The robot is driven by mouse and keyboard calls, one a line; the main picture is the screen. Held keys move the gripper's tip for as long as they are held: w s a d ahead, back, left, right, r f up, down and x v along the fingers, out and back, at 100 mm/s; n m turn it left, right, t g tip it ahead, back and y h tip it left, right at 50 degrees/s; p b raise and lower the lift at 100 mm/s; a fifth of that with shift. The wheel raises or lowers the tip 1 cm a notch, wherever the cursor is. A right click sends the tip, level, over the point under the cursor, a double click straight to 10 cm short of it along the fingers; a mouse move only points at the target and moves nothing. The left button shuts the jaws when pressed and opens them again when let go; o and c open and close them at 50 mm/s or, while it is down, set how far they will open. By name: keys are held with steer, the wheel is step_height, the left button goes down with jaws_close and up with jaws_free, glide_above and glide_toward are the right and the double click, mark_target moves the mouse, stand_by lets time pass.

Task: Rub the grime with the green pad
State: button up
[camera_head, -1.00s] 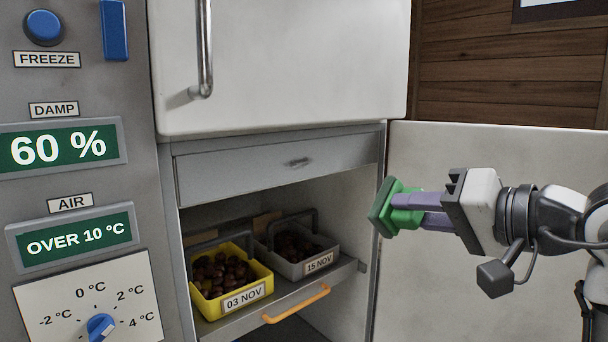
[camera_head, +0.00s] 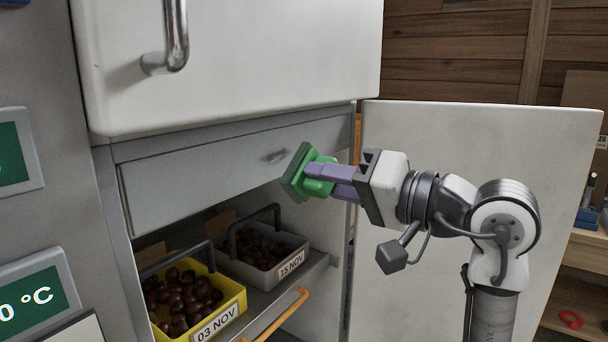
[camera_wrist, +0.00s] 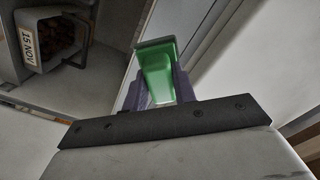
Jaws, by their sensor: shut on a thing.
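My gripper (camera_head: 322,178) is shut on the handle of the green pad (camera_head: 297,172), with purple fingers on both sides. The pad's dark-edged face points left, in front of the cabinet near the right end of the grey drawer front (camera_head: 190,180). In the wrist view the green pad (camera_wrist: 157,78) sits between the fingers. A small dark grey mark (camera_head: 274,156) shows on the drawer front just left of the pad; I cannot tell if it is grime or a handle. Whether the pad touches anything is unclear. No other clear grime shows.
A yellow crate (camera_head: 240,296) and a grey crate (camera_head: 305,247) of chestnuts stand on the shelf below, with an orange handle (camera_head: 275,318) in front. The upper white door (camera_head: 250,60) is shut. An open white door (camera_head: 430,130) stands behind my arm.

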mark_target(298, 173)
steer(key=shift+p+x, duration=0.55)
steer(key=shift+x, duration=0.4)
steer(key=p+x, duration=0.1)
steer(key=x, duration=0.2)
steer(key=shift+a+r, duration=0.1)
steer(key=shift+w+a+p, duration=0.35)
steer(key=shift+a+p, duration=0.05)
steer(key=shift+b+x, duration=0.45)
steer(key=shift+x, duration=0.8)
steer(key=shift+w+d, duration=0.1)
steer(key=shift+w, duration=0.05)
steer(key=shift+w+d+b, duration=0.3)
steer(key=shift+w+d, duration=0.7)
steer(key=shift+w, duration=0.4)
steer(key=shift+w+d+b, duration=0.35)
steer(key=shift+w+d, duration=0.65)
steer(key=shift+w, duration=0.4)
steer(key=shift+w+d+b, duration=0.3)
steer(key=shift+w+d, duration=0.7)
steer(key=shift+w, duration=0.45)
